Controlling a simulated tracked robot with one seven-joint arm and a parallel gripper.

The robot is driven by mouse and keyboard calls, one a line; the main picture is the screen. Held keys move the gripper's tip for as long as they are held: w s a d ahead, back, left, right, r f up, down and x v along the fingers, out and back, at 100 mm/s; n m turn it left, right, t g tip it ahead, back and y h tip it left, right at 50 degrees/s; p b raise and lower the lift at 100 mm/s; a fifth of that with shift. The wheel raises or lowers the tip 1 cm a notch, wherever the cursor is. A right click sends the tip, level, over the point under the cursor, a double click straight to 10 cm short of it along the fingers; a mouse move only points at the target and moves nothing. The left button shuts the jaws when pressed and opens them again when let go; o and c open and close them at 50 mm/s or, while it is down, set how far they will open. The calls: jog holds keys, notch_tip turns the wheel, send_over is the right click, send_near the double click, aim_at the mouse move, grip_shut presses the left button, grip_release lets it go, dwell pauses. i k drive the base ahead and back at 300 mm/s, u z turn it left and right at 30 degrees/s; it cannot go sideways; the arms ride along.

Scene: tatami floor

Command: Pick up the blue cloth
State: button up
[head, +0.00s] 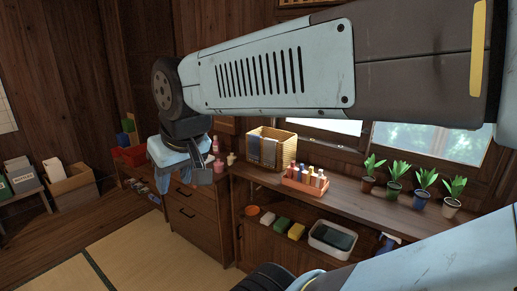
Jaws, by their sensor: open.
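A wicker basket (285,151) stands on the wooden counter below the window. Blue-grey cloth (268,151) hangs over its front side, seemingly in two pieces; I cannot tell which is the blue cloth. My gripper (182,180) is at the left end of my raised arm, pointing down in front of the drawers, left of the basket and apart from it. Its jaws are open, and I see nothing held between them. My arm passes above the basket.
An orange tray of bottles (304,181) sits right of the basket. Several potted plants (393,187) line the counter farther right. The shelf below holds sponges (297,231) and a white basin (333,250). A cardboard box (72,186) stands at left. The tatami floor (130,255) is clear.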

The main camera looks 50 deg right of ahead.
aim_at(254, 140)
jog(key=z, duration=0.9)
jog(key=k, duration=1)
jog(key=z, duration=0.4)
jog(key=i, duration=1.05)
jog(key=u, duration=0.05)
